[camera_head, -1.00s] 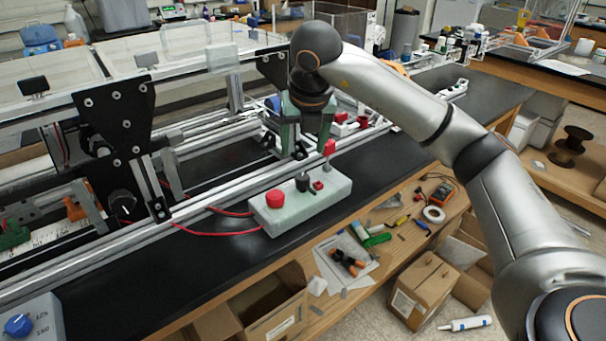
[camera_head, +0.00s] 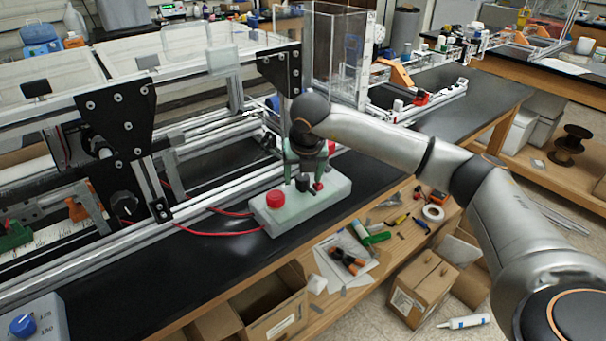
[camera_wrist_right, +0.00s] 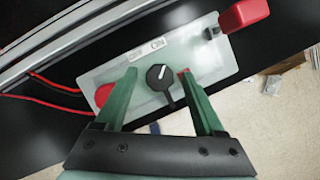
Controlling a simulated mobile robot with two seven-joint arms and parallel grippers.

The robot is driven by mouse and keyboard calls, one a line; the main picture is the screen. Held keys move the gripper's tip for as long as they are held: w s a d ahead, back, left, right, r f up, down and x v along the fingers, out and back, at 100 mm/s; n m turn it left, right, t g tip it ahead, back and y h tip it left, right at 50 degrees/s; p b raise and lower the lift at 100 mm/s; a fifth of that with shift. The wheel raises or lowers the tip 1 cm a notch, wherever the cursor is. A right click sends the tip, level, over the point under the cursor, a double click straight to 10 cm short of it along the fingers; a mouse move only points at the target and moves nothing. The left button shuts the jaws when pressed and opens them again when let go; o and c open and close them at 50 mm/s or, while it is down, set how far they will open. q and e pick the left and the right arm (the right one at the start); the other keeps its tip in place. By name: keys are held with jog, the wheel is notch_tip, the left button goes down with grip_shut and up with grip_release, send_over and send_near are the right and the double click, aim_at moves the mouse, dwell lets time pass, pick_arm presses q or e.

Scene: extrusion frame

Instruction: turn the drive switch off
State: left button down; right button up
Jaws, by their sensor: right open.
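A pale control box (camera_head: 328,201) lies on the black bench top. On it are a red mushroom button (camera_head: 275,199), a black rotary switch (camera_head: 302,184) with a white pointer line, a small red part and a red-handled lever (camera_wrist_right: 243,14) at one end. In the right wrist view the fingers are on either side of the rotary switch (camera_wrist_right: 160,78), with gaps between, and the right finger partly covers the small red part. My left gripper is not in view.
An aluminium extrusion frame (camera_head: 205,195) runs behind the box, and red cables (camera_head: 232,231) lead from it to the box. A blue dial (camera_head: 22,325) is at the lower left. The bench right of the box is clear.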

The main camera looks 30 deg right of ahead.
grip_shut()
dwell(0.5)
